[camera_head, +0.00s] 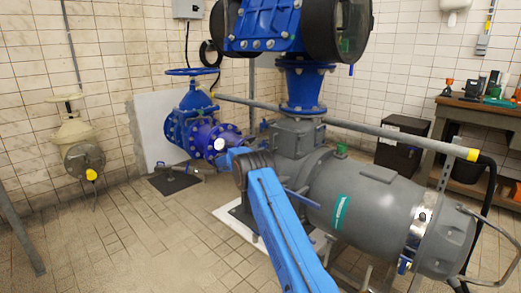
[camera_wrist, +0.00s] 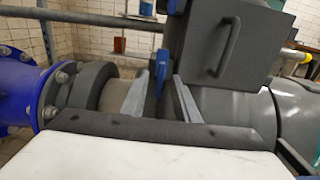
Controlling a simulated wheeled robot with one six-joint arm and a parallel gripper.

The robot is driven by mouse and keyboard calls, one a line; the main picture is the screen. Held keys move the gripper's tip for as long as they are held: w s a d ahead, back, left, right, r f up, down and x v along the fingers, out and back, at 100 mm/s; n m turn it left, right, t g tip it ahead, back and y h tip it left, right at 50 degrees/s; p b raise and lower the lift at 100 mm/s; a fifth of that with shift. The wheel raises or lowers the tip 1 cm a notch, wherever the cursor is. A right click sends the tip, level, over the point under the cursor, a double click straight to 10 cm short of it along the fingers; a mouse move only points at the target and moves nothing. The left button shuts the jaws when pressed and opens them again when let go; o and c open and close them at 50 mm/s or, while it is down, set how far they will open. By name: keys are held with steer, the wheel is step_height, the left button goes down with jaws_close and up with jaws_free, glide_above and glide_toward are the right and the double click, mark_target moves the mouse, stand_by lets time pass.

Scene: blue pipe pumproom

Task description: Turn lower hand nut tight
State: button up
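In the wrist view my gripper (camera_wrist: 160,78) shows as two grey fingers standing apart. A narrow upright blue piece (camera_wrist: 160,68), which looks like the hand nut, shows in the gap between them. It stands in front of the left side of a grey box-shaped housing (camera_wrist: 240,45) with a dark handle. I see space on both sides of the blue piece, and cannot tell how far it lies beyond the fingertips. In the head view my blue arm hides the gripper and most of that area. The housing (camera_head: 298,138) there sits on top of the grey pump body.
A blue flanged pipe (camera_wrist: 20,90) lies close on the left of the wrist view. The large grey pump body (camera_head: 370,205) fills the right of the head view, with a grey rail (camera_head: 350,125) across above it. Open tiled floor (camera_head: 130,240) lies at left.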

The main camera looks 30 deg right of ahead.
steer(key=shift+x, duration=1.8)
steer(key=shift+c, duration=0.3)
jaws_close()
